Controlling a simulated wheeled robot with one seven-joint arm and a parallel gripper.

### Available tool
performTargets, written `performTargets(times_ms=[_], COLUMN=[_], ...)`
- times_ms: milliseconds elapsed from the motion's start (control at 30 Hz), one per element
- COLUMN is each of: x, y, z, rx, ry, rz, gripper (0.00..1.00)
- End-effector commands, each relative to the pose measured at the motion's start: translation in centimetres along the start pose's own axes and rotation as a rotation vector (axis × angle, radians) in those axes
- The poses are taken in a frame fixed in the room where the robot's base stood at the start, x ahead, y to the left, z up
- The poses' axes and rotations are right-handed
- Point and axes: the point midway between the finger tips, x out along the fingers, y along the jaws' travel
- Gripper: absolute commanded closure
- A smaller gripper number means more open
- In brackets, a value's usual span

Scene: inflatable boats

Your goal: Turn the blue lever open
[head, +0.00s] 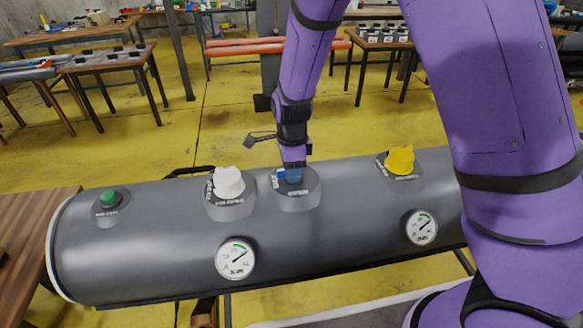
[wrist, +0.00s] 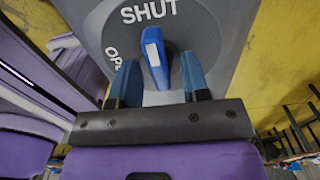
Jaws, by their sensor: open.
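The blue lever (wrist: 155,58) sits on a grey plate (wrist: 205,30) on top of the grey tank (head: 330,230). In the wrist view its end points up toward the word SHUT, and part of the word OPEN shows to its left. My gripper (wrist: 160,78) is open, with one blue finger on each side of the lever. Gaps show between the fingers and the lever. In the head view my gripper (head: 292,168) comes down onto the plate from above, and blue shows at its tip; lever and fingers are hard to tell apart there.
A white knob (head: 228,183) stands left of the lever, and a yellow knob (head: 400,160) to the right. A green button (head: 109,198) is near the tank's left end. Two gauges (head: 235,258) (head: 421,227) face front. Tables stand behind, across yellow floor.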

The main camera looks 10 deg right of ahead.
Motion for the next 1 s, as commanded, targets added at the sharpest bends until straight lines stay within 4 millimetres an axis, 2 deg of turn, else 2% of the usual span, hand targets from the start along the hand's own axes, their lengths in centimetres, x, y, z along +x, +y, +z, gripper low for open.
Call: performTargets(times_ms=[233,267,433,767,1000], x=[0.08,0.07,0.06,0.05,0.05], y=[-0.01,-0.01,-0.01,0.00,0.10], z=[0.01,0.02,0.02,0.02,0.05], rx=[0.000,0.000,0.000,-0.025,-0.140], ry=[0.000,0.000,-0.001,-0.001,-0.001], rz=[-0.001,-0.001,-0.001,-0.001,-0.001], gripper=[0.57,0.60,0.99,1.00,1.00])
